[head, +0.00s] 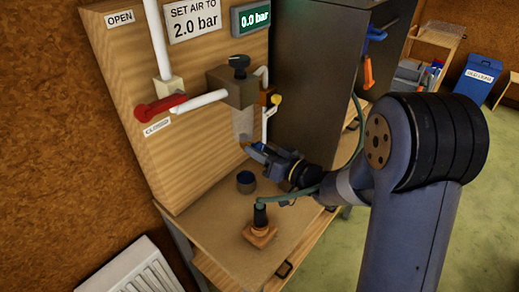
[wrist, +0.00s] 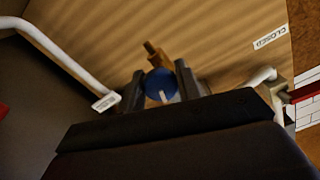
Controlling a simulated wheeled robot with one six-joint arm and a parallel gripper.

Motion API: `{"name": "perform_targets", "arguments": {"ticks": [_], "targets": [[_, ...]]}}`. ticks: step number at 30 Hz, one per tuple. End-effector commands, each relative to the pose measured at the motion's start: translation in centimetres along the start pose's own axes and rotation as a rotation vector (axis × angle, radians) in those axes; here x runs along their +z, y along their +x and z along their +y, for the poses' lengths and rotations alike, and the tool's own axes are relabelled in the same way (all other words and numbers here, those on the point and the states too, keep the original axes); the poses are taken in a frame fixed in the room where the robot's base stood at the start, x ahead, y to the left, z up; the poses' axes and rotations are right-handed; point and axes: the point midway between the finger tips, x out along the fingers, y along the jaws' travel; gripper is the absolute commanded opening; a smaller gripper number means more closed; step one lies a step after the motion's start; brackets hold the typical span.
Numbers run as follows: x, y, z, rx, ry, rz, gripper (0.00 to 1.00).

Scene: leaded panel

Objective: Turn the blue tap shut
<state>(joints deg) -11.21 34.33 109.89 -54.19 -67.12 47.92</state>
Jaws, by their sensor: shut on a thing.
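The blue tap (wrist: 161,84) is a round blue knob with a pale mark on its face, on a brass stem (wrist: 151,52) at the wooden panel. My gripper (wrist: 160,76) has one finger on each side of the knob and is shut on it. In the head view my gripper (head: 262,152) reaches the lower right part of the panel, below the air regulator. There its fingers largely hide the tap, and only a little blue shows.
The panel (head: 130,70) carries a red lever (head: 160,109) by a CLOSED label, a regulator with a black knob (head: 239,64), and a display (head: 251,18) reading 0.0 bar. A dark blue cup-like object (head: 246,182) and a wooden-based tool (head: 260,234) stand on the bench below.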

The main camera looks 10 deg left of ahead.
Motion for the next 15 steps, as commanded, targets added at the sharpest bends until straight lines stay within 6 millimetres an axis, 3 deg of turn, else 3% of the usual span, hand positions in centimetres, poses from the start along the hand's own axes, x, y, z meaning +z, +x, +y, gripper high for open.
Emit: {"name": "perform_targets", "arguments": {"ticks": [7, 15], "targets": [[-0.02, -0.01, 0.01, 0.0, -0.001, 0.001, 0.51], [0.0, -0.19, 0.05, 0.001, -0.001, 0.001, 0.51]]}}
